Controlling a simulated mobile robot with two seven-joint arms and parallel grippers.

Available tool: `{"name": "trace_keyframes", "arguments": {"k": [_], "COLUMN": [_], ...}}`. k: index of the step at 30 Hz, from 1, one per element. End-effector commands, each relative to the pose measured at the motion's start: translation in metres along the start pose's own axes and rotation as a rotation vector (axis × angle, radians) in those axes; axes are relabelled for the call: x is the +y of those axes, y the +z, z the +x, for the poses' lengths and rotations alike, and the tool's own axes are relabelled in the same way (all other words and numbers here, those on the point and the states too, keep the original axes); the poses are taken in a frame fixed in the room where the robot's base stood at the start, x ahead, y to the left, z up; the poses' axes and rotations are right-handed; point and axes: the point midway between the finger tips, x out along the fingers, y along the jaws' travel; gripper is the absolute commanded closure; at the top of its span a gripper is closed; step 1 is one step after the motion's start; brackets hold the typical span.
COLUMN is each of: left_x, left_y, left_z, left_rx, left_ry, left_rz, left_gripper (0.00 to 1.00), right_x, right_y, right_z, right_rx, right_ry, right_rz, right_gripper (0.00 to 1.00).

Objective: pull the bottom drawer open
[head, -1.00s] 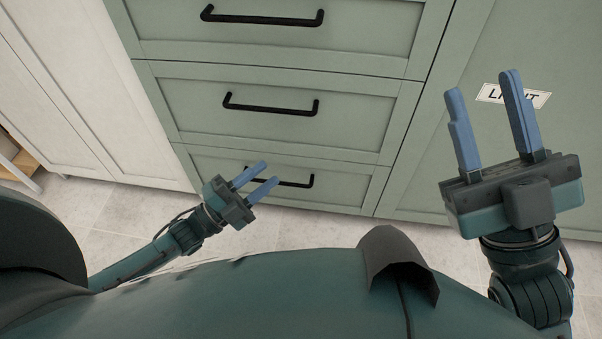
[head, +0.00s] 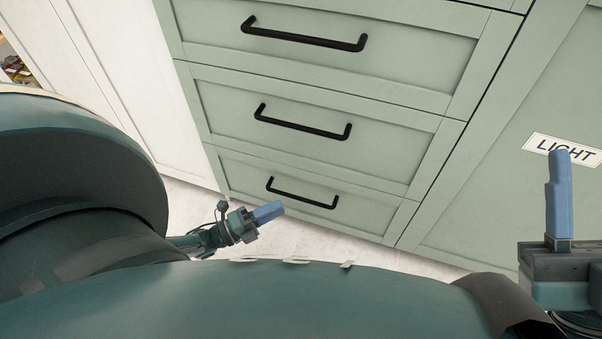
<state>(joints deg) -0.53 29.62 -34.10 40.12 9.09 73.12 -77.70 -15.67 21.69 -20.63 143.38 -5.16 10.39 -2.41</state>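The bottom drawer (head: 350,214) is the lowest of the green drawer fronts and sits flush with the cabinet. Its black bar handle (head: 302,194) is fully visible. My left gripper (head: 268,212) is just below the handle's left end in the head view, with a visible gap between them. Its blue fingers overlap from this angle, so their opening cannot be judged. My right gripper (head: 562,200) is at the right edge, partly cut off. One blue finger shows with empty space beside it, and it is away from the drawer.
Two more closed drawers with black handles (head: 302,122) (head: 303,34) are above. A green door with a LIGHT label (head: 562,149) is on the right. A white cabinet (head: 125,85) stands on the left. Pale floor (head: 320,243) shows below the drawers.

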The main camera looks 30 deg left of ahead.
Motion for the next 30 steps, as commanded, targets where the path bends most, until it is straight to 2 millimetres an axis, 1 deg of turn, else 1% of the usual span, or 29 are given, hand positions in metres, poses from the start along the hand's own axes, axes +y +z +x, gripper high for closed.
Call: {"name": "trace_keyframes", "arguments": {"k": [1,6,9,12,16,24,30], "left_x": [0.0,0.0,0.001,0.001,0.0,0.0,0.0], "left_y": [0.0,0.0,0.0,0.0,0.0,0.0,0.0], "left_z": [0.013,0.046,0.06,0.07,0.076,0.077,0.077], "left_rx": [0.001,0.0,0.001,-0.001,0.0,0.0,0.0], "left_ry": [-0.005,-0.002,-0.002,-0.001,0.0,0.001,0.001], "left_rz": [0.001,-0.001,-0.001,-0.002,-0.002,-0.002,-0.002], "left_gripper": [0.67,0.67,0.67,0.67,0.67,0.67,0.84], "right_x": [-0.001,-0.001,-0.001,0.0,0.003,0.003,0.003], "right_y": [0.001,0.001,-0.001,-0.004,-0.008,-0.008,-0.008], "right_z": [-0.001,-0.002,-0.002,0.0,0.003,0.003,0.003], "right_rx": [0.0,0.009,0.023,0.043,0.061,0.061,0.06], "right_ry": [0.001,0.0,0.0,0.0,0.0,-0.003,-0.003], "right_rz": [0.001,-0.005,-0.011,-0.021,-0.034,-0.04,-0.04], "right_gripper": [0.64,0.64,0.64,0.64,0.64,0.64,0.64]}}
